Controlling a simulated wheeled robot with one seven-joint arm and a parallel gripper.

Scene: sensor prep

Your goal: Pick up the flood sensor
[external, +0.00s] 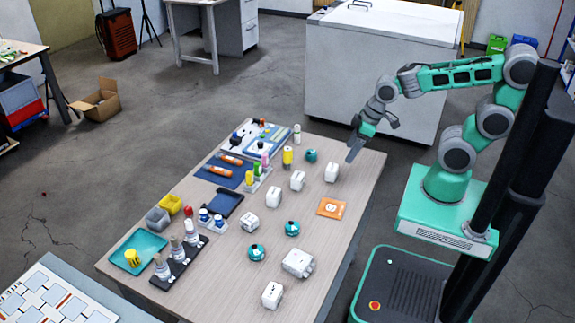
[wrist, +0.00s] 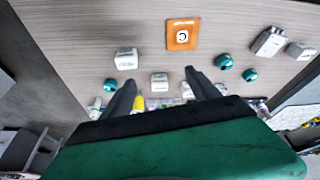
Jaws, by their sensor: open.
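No label shows which item is the flood sensor. Candidates are three round teal devices, at the far end (external: 311,155), mid-table (external: 292,228) and nearer the front (external: 256,252), and several white box-shaped units, such as one (external: 332,172) near the right edge and a larger one (external: 298,262) at the front. My gripper (external: 352,155) is open and empty above the table's far right corner, apart from everything. In the wrist view my gripper (wrist: 160,76) has its fingers spread. A white unit (wrist: 126,58) and a teal device (wrist: 223,62) show beyond them.
An orange square (external: 331,208) with a white symbol lies on the wooden table (external: 335,245). The left side holds a teal tray (external: 125,262), grey and yellow bins, bottles on a dark rack and a blue mat (external: 212,177). A large white cabinet (external: 370,80) stands behind.

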